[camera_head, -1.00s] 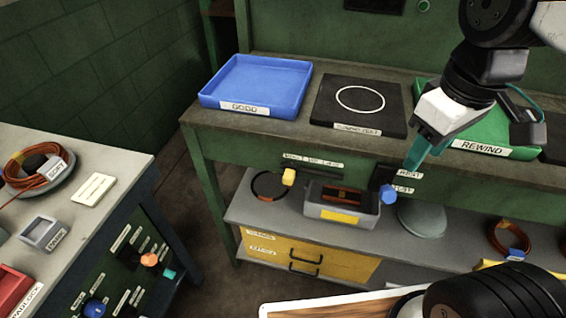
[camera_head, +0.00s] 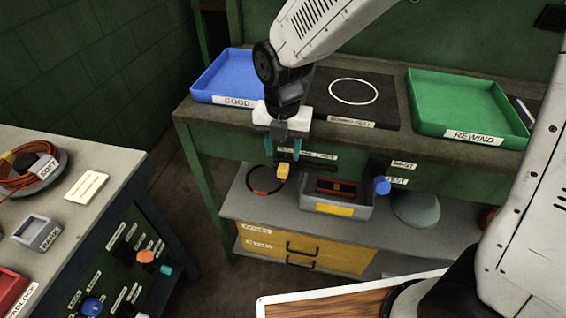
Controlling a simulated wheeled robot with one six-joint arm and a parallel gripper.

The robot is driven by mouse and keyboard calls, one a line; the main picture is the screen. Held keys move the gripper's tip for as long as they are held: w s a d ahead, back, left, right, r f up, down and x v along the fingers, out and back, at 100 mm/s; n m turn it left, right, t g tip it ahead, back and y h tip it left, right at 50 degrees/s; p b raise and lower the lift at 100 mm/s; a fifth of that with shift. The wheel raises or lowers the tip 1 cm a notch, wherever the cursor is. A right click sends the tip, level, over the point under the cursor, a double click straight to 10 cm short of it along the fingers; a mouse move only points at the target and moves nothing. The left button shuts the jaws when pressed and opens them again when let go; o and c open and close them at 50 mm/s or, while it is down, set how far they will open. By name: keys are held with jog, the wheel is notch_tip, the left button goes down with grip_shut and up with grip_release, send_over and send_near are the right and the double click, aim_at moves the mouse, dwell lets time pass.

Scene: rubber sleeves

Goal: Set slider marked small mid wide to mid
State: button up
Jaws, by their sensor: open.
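The slider is on the green front face of the far bench. Its yellow knob (camera_head: 281,172) sits toward the left end of the dark track. The white label strip (camera_head: 308,154) above it is partly hidden by my gripper, and its words are too small to read surely. My gripper (camera_head: 284,154) is open, with teal fingers pointing down at the bench front. The fingertips are just above the yellow knob in the picture, with nothing between them. I cannot tell whether they touch the knob.
A blue tray (camera_head: 228,72), a black mat with a white ring (camera_head: 353,109) and a green tray (camera_head: 470,98) are on the bench top. A blue knob (camera_head: 382,185) is right of the slider. A grey bin (camera_head: 357,209) stands on the shelf below.

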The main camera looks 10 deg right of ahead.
aim_at(283, 168)
jog(key=shift+f, duration=2.75)
